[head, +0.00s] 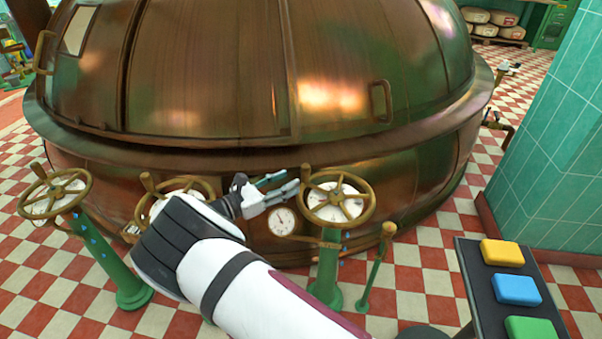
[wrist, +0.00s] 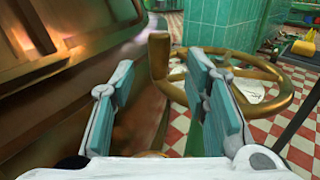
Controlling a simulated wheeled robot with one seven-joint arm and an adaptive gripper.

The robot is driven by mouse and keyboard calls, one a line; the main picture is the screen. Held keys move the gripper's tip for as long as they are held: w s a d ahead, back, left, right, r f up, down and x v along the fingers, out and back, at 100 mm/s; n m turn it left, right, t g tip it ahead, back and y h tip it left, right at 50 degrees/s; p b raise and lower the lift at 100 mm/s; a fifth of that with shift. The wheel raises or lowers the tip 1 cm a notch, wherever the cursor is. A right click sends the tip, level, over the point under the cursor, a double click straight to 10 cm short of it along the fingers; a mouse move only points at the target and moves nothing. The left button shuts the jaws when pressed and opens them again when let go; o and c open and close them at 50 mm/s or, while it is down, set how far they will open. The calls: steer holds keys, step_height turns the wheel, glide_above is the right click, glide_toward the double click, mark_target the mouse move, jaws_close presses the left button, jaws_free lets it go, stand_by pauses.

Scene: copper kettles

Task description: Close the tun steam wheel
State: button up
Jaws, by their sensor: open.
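Three brass handwheels on green posts stand before the copper vessel: a left wheel (head: 55,194), a middle wheel (head: 177,188) partly hidden by my arm, and a right wheel (head: 336,197). I cannot tell by any label which is the tun steam wheel. My gripper (head: 285,183) is open and empty, just left of the right wheel, fingers pointing at its rim. In the wrist view a brass wheel (wrist: 270,75) with an upright knob (wrist: 159,56) lies ahead; the knob shows between my fingers (wrist: 160,80), beyond the tips. The right finger hides part of the rim; contact cannot be told.
The copper vessel (head: 220,70) fills the back, close to my gripper. A round gauge (head: 282,221) sits low on it. A green lever post (head: 375,265) stands right of the right wheel. A panel with yellow, blue and green buttons (head: 515,290) is at lower right, near a tiled pillar (head: 550,150).

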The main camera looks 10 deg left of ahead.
mark_target(302, 174)
steer(key=shift+b+x, duration=0.5)
steer(key=shift+x, duration=3.15)
steer(key=shift+f, duration=0.1)
jaws_close()
